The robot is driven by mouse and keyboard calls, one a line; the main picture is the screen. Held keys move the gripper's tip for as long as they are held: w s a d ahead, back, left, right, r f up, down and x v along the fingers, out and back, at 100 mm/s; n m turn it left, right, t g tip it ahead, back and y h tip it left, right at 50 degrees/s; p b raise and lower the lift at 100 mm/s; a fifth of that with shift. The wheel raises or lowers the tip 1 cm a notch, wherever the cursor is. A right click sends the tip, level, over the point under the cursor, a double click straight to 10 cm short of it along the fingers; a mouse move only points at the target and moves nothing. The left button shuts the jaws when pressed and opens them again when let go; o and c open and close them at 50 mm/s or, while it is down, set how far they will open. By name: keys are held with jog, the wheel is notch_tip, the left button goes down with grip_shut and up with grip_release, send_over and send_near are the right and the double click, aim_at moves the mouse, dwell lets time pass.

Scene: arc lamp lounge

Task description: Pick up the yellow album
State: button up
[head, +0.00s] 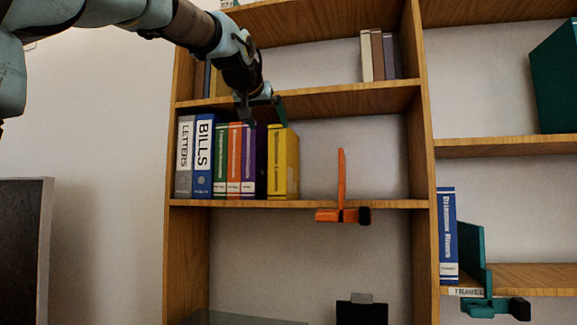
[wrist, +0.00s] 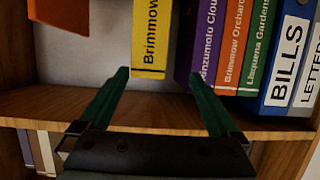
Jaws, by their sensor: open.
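The yellow album (head: 284,165) stands upright on the middle shelf, at the right end of a row of albums, beside a purple one. In the wrist view the yellow album (wrist: 151,40) appears with a gap between it and the purple album (wrist: 203,50). My gripper (head: 263,108) is in front of the shelf edge above the row, near the album's top. In the wrist view my gripper (wrist: 160,76) is open and empty, its green fingers pointing toward the albums, with the yellow spine ahead between them and the right finger near the purple album.
Orange, green, blue BILLS (head: 203,155) and grey LETTERS albums fill the shelf's left. An orange bookend (head: 341,185) stands to the right, with free shelf between. The upper shelf board (head: 340,100) runs just above the albums. A dark panel (head: 22,250) stands at left.

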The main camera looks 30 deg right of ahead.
jog(key=shift+h, duration=0.3)
jog(key=d, duration=0.1)
jog(key=w+d+r+p, duration=0.1)
jog(key=d, duration=0.1)
jog(key=w+d, duration=0.1)
jog(key=shift+w+d+r+p, duration=0.15)
jog(key=shift+w+r+p, duration=0.1)
jog(key=shift+p, duration=0.15)
jog(key=p+x, duration=0.3)
jog(key=x, duration=0.2)
jog(key=shift+w+d, duration=0.15)
jog(key=shift+w, duration=0.05)
jog(key=shift+w+d+f, duration=0.15)
jog(key=shift+w+d, duration=0.1)
grip_shut()
